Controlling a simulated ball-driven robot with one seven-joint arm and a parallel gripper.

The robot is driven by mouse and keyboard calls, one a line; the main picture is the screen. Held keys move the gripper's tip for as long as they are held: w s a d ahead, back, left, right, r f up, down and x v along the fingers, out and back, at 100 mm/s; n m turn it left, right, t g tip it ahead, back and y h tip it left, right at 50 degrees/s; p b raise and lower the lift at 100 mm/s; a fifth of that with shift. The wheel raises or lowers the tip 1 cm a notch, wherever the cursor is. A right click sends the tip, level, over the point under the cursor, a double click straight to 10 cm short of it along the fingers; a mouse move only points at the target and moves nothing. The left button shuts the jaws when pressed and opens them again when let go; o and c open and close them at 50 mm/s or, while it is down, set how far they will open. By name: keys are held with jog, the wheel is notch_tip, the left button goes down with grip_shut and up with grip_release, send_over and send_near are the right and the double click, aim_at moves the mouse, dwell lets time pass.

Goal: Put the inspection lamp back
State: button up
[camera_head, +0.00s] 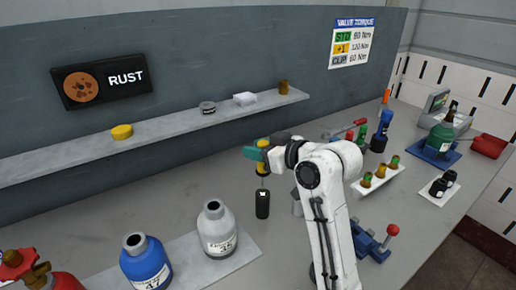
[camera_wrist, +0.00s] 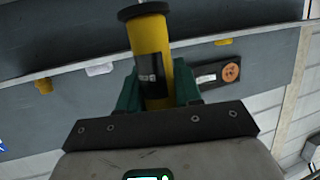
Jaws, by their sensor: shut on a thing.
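The inspection lamp (camera_head: 262,171) appears as a yellow tube in the head view, above the grey bench. In the wrist view the yellow lamp (camera_wrist: 149,50) has a black flanged end and a small dark label. My gripper (camera_head: 258,153) has green fingers, shut on the lamp; the fingers also show on both sides of it in the wrist view (camera_wrist: 158,92). A black cylinder (camera_head: 262,204) is directly below the lamp, with a thin piece between them. I cannot tell whether it is part of the lamp or a separate thing.
White-grey bottle (camera_head: 216,231) and blue bottle (camera_head: 146,264) stand in the front left. A blue clamp-like fixture (camera_head: 368,243) and a tray of small valves (camera_head: 378,181) are to the right. The shelf (camera_head: 60,154) runs behind. Bare bench lies left of the lamp.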

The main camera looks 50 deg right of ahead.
aim_at(259, 166)
jog(key=shift+f+b, duration=0.55)
jog(key=shift+f, duration=0.35)
jog(key=shift+s+f+b, duration=0.25)
jog(key=shift+f+b, duration=0.55)
jog(key=shift+f, duration=0.25)
jog(key=shift+a+f+b, duration=0.1)
jog(key=shift+f+b, duration=0.2)
jog(key=shift+f, duration=0.15)
jog(key=shift+w+r+p, duration=0.15)
jog(key=shift+r+p, duration=1.1)
jog(key=shift+w+r+p, duration=0.1)
jog(key=shift+r+p, duration=1.1)
jog(key=shift+r, duration=0.05)
jog(key=shift+s+p, duration=0.1)
jog(key=shift+p, duration=0.25)
